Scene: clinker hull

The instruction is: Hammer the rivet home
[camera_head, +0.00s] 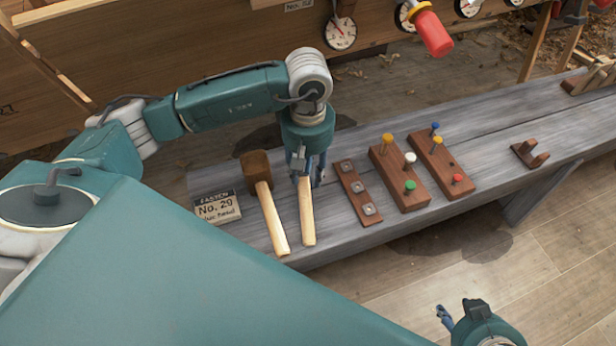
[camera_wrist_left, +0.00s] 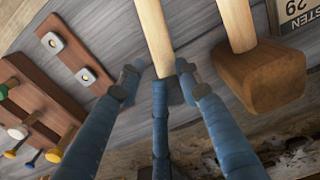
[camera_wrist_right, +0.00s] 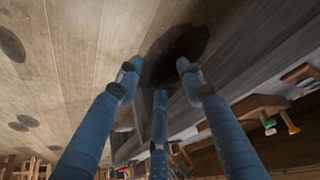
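A mallet with a block-shaped brown wooden head (camera_head: 257,165) and pale handle lies on the grey bench. A second tool's pale handle (camera_head: 307,222) lies beside it; its head is mostly hidden by my left gripper (camera_head: 308,180). In the left wrist view, the open fingers (camera_wrist_left: 162,85) straddle this handle (camera_wrist_left: 155,35), with no clear grip. Colored rivets stand in two brown blocks: yellow, white and green in the nearer block (camera_head: 395,190), blue, yellow and red in the farther one (camera_head: 447,172). My right gripper (camera_wrist_right: 158,75) is open and empty, off the bench's front side (camera_head: 445,318).
A card (camera_head: 217,207) reading "FASTEN No. 29" lies at the bench's left. A brown strip (camera_head: 347,172) with square metal plates lies beside the handle. A small pegged wooden rest (camera_head: 530,154) stands farther right. Gauges (camera_head: 340,33) and a red handle (camera_head: 433,35) are behind.

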